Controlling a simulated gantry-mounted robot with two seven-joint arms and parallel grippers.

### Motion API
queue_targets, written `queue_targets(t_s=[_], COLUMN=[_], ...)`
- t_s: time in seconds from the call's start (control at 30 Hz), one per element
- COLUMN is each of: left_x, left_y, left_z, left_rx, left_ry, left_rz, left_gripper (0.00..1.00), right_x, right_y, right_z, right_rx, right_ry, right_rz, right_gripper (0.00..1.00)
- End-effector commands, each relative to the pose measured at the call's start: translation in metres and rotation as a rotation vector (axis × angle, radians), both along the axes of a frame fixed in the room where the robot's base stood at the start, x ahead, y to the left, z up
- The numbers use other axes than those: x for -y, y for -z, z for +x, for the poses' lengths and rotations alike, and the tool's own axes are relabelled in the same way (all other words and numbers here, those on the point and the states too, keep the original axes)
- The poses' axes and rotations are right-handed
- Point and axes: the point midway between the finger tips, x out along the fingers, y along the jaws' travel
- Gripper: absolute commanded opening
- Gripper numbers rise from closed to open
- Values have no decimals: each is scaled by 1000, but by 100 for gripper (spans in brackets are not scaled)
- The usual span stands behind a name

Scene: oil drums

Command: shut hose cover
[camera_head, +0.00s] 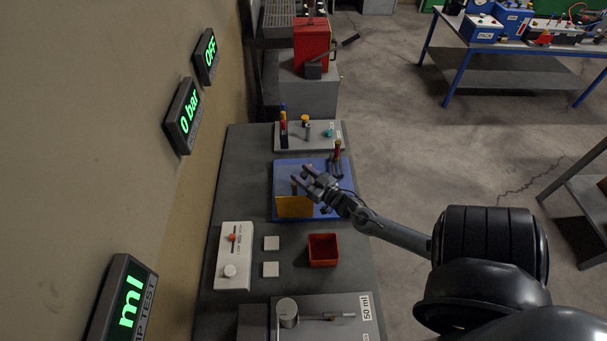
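A blue plate (284,171) lies on the grey bench. A yellow panel (294,207) stands at its front edge and seems to be the hose cover; I cannot tell for sure. The panel looks raised, with its broad face toward the camera. My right gripper (300,175) reaches in from the right, over the middle of the blue plate, just behind the panel's top edge. Its two fingers are spread apart with nothing visible held between them. I cannot tell whether a finger touches the panel. No hose can be made out. My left gripper is not in view.
A red and dark post (337,152) stands by the plate's back right corner. Behind is a light board (316,136) with coloured pegs. The wall is close on the left.

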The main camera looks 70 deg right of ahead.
Motion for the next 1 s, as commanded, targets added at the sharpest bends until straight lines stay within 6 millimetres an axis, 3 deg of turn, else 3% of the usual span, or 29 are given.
queue_targets(t_s=[0.37,0.8,1.0], left_x=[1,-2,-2], left_y=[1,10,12], left_z=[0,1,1], left_rx=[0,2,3], left_ry=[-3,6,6], left_rz=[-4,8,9], left_gripper=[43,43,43], right_x=[-1,-25,-32], right_y=[3,3,1], right_z=[-10,-76,-96], right_rx=[-6,-6,-2], right_ry=[4,4,3], right_rz=[1,2,0], right_gripper=[49,49,49])
